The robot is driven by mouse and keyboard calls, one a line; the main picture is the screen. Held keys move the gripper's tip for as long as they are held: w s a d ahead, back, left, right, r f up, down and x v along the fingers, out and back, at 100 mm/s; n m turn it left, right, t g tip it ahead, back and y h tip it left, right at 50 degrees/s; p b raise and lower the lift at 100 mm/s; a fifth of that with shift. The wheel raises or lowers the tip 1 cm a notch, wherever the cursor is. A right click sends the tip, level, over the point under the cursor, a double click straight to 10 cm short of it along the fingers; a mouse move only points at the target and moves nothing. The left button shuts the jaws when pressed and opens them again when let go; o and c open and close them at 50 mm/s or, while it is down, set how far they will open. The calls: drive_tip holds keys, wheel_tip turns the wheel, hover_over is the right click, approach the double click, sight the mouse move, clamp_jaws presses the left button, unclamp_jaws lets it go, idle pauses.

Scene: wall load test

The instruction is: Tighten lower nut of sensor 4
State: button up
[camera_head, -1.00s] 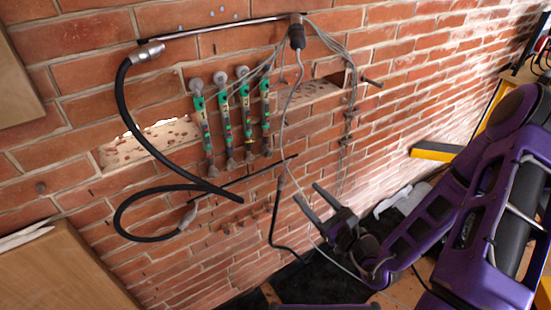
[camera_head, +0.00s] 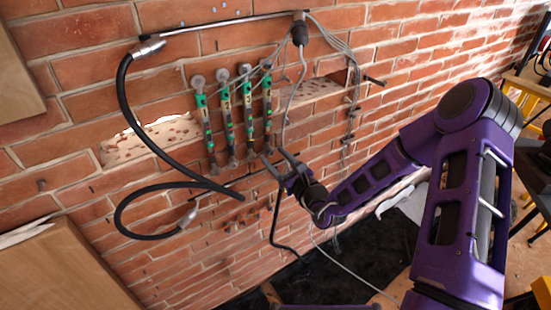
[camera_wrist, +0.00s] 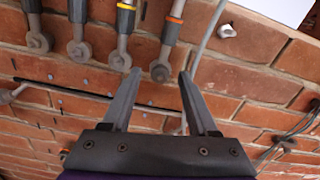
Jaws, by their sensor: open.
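My gripper (camera_head: 274,156) is open and empty, just below and right of the sensor's lower end. In the wrist view my gripper (camera_wrist: 159,76) has its fingertips on either side of the nut in the picture; contact and depth cannot be told.
Other lower nuts (camera_wrist: 120,60) stand close on the left. A thin dark rod (camera_wrist: 60,88) crosses the wall behind the fingers. A thick black hose (camera_head: 125,100) loops at left. Grey cables (camera_head: 345,60) hang to the right of the sensors.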

clamp_jaws()
idle(0.3)
